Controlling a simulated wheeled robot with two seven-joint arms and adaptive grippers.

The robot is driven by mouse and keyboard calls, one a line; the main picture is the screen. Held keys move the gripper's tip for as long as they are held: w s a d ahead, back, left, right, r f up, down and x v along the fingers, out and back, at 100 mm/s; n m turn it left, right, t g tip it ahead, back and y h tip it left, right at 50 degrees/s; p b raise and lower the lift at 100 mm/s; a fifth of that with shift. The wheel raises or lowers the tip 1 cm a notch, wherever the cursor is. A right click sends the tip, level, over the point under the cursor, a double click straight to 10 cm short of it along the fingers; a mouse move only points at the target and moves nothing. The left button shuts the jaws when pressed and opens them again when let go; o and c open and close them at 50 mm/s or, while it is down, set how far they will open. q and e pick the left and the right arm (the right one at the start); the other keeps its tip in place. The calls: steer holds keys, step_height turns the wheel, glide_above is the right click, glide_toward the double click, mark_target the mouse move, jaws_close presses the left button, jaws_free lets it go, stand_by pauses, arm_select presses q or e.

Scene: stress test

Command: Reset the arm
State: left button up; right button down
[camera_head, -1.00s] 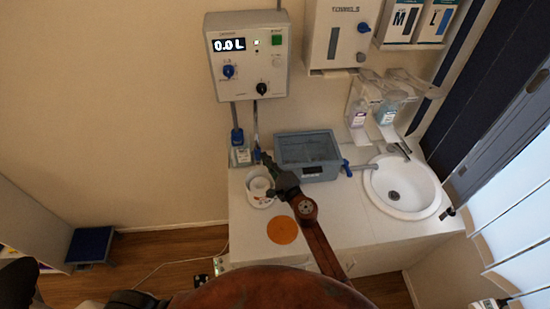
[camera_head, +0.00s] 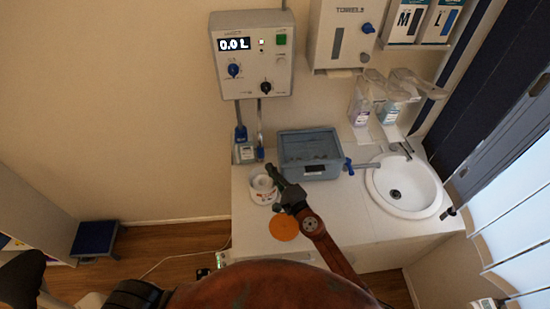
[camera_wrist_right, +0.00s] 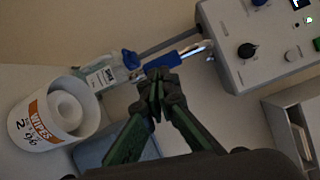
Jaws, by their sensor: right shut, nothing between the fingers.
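My right gripper (camera_head: 271,171) is shut and empty above the counter (camera_head: 345,215). In the head view it points up toward the wall and sits just right of the wipes tub (camera_head: 261,196). In the right wrist view its fingertips (camera_wrist_right: 157,82) are together, near a blue-handled part (camera_wrist_right: 165,60) on the wall side. I cannot tell the exact gap between them. The wipes tub also shows at the left of the wrist view (camera_wrist_right: 28,122). My left gripper is not clearly in view.
A wall unit (camera_head: 252,75) reads 0.0 L. A labelled bottle (camera_head: 245,154) and grey-blue bin (camera_head: 309,172) stand at the counter's back. A sink (camera_head: 380,190) is at right. An orange disc (camera_head: 284,228) lies on the counter beside my arm.

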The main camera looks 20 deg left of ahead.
steer(key=shift+s+a+p, duration=0.2)
steer(key=shift+s+p, duration=0.1)
steer(key=shift+s, duration=0.75)
steer(key=shift+s+a+p, duration=0.15)
steer(key=shift+s+p, duration=0.1)
steer(key=shift+s, duration=0.75)
